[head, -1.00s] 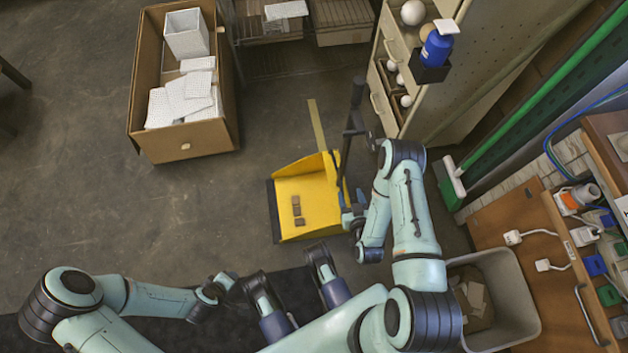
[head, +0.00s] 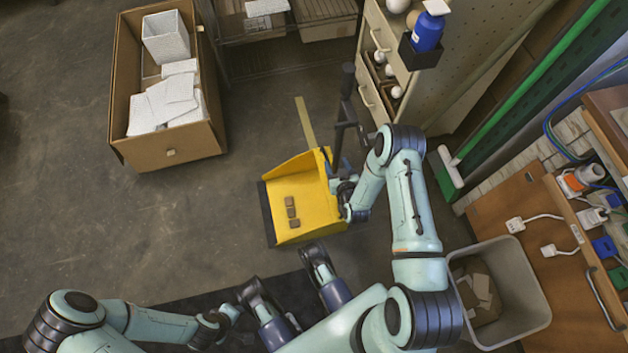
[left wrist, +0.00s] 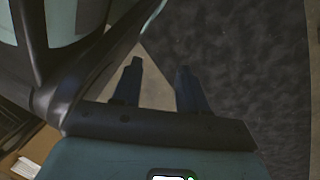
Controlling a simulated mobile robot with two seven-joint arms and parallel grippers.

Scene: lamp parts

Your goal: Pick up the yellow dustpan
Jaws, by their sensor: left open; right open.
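The yellow dustpan (head: 312,210) sits on the floor in the middle of the head view, its open dark-edged side facing left. My left gripper (head: 232,313) is low in the head view, away from the dustpan. Its two dark fingers are open and empty in the left wrist view (left wrist: 158,85).
A cardboard box (head: 170,148) with white pieces stands at upper left. A cabinet (head: 375,80) stands behind the handle. A grey bin (head: 520,270) stands at lower right, beside a wooden workbench (head: 510,200). The floor left of the dustpan is clear.

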